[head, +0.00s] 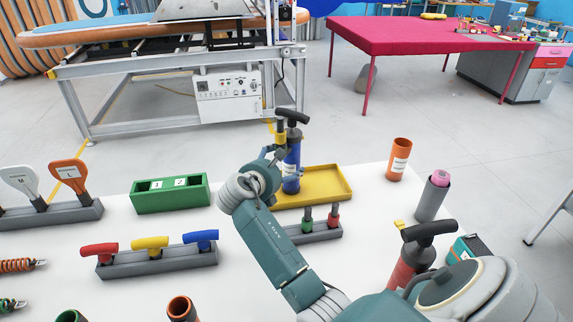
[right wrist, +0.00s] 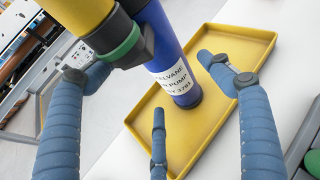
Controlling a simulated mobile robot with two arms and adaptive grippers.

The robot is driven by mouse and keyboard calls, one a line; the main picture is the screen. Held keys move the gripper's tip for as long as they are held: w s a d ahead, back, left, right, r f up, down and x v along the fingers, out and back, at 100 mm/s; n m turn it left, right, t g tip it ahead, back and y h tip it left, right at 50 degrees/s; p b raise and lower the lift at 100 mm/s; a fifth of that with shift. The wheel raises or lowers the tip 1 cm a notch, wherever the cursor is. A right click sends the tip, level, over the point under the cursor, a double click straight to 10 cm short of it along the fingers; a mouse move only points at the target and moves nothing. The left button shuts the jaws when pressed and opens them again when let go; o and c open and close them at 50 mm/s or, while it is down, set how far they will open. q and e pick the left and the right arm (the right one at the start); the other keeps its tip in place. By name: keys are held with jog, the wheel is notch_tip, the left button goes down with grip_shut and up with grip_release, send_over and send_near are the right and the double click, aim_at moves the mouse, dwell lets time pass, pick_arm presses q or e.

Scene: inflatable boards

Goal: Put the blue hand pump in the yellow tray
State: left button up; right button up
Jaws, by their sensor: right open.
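The blue hand pump (head: 292,158) has a black T-handle and a white label. It stands about upright at the left part of the yellow tray (head: 335,190). In the right wrist view, the lower end of the pump (right wrist: 185,88) is over the floor of the tray (right wrist: 245,45) and looks to rest on it. My right gripper (head: 276,160) is at the pump's left side. In the right wrist view its blue fingers (right wrist: 152,88) are spread apart around the pump, open and not clamped on it. My left gripper is not in view.
A green box (head: 171,205) stands left of the tray. A grey rack (head: 312,236) with small handles is in front of it. An orange cup (head: 398,160), a grey cup (head: 432,198) and a red pump (head: 405,270) stand to the right. Colored-handle tools (head: 150,262) sit front left.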

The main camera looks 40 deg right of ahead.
jog(key=v, duration=0.7)
jog(key=shift+a, duration=0.2)
jog(key=shift+r, duration=0.1)
